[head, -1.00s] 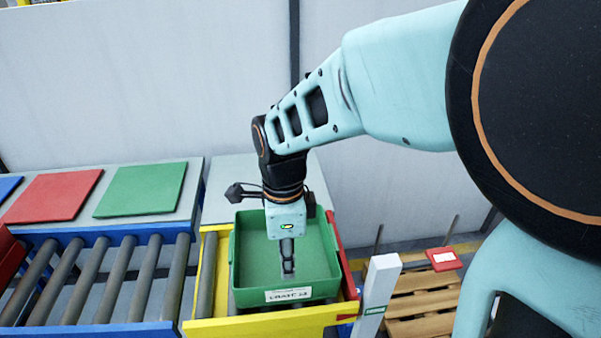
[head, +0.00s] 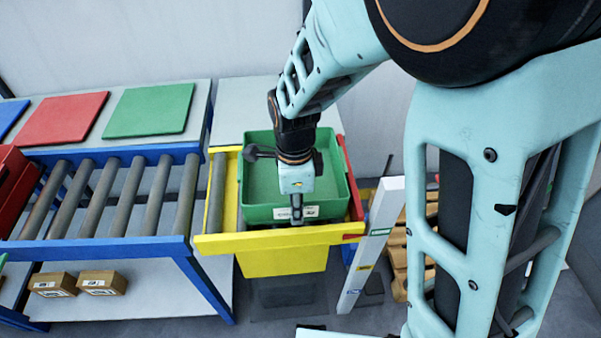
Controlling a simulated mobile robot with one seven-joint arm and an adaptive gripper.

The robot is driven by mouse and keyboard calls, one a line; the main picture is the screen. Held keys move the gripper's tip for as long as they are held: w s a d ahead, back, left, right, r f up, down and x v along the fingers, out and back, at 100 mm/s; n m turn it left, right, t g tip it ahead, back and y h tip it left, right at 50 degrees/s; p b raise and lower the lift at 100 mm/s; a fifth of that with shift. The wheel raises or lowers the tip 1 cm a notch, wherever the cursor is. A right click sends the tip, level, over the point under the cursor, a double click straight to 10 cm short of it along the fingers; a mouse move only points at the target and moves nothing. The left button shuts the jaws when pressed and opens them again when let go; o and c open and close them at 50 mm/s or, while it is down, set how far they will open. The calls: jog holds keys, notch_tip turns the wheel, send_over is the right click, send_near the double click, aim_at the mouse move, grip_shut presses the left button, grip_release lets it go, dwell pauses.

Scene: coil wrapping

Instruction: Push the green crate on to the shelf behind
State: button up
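The green crate (head: 332,214) sits upright in a yellow-framed bay (head: 280,240), with a white label on its near wall. Behind it is a pale grey shelf (head: 250,103), bare where it shows. My gripper (head: 297,220) points down at the near wall of the crate, covering part of the label. Its fingers look closed together with nothing between them. I cannot tell whether they touch the wall. The inside of the crate looks empty, partly hidden by my arm.
A blue-framed roller conveyor (head: 110,200) lies left of the bay. Green (head: 150,110) and red (head: 62,118) mats lie on the back surface. A red crate (head: 14,185) is at far left. A white post (head: 370,245) stands to the right. Small cardboard boxes (head: 103,282) lie below.

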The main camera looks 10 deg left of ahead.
jog(key=shift+c, duration=0.5)
grip_shut()
jog(key=shift+w+a+p, duration=0.4)
jog(key=shift+w+a, duration=0.2)
jog(key=shift+w, duration=1.65)
jog(key=shift+w+a+p, duration=0.45)
jog(key=shift+w+a, duration=0.2)
jog(key=shift+w, duration=1.65)
jog(key=shift+w+a+p, duration=0.4)
jog(key=shift+w+a, duration=0.2)
jog(key=shift+w, duration=1.65)
jog(key=w+a+p, duration=0.3)
jog(key=w, duration=1)
jog(key=shift+w+a+p, duration=0.25)
jog(key=shift+a+p, duration=0.1)
